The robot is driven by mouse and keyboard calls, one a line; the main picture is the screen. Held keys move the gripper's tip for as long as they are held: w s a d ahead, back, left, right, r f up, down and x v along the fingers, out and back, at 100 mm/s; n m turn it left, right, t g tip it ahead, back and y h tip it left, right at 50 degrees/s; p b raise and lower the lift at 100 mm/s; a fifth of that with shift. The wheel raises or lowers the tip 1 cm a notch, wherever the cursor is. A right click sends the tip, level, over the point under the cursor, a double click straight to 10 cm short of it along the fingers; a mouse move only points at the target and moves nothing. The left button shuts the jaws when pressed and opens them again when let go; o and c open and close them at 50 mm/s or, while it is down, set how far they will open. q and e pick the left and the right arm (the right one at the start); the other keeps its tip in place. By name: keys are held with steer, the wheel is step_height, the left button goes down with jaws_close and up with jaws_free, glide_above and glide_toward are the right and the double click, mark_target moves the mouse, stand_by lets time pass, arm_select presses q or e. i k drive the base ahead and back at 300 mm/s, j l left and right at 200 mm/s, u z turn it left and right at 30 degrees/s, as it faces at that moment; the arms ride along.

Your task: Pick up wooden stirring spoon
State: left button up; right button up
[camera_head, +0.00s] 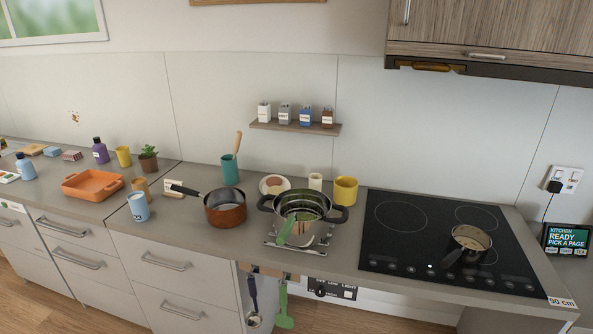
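A wooden utensil (237,143), likely the wooden stirring spoon, stands tilted slightly right in a teal cup (230,171) at the back of the counter. Only its upper part shows; its lower end is hidden inside the cup. Neither of my grippers is in view.
A copper-coloured saucepan (226,213) and a steel pot (299,213) with a green utensil stand in front of the cup. A plate (274,185) and yellow mug (345,190) stand to its right. A shelf (295,127) with several small jars hangs above. A hob (440,236) lies right.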

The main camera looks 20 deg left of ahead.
mark_target(238, 135)
steer(key=z, duration=0.3)
steer(key=j+z, duration=0.7)
steer(key=j, duration=0.25)
steer(key=j+z, duration=0.1)
steer(key=j, duration=0.45)
steer(key=k+j, duration=0.15)
steer(key=j, duration=0.35)
steer(key=j+z, duration=0.15)
steer(key=j, duration=0.4)
steer(key=k+j+z, duration=0.1)
steer(key=j, duration=0.45)
steer(key=k, duration=0.05)
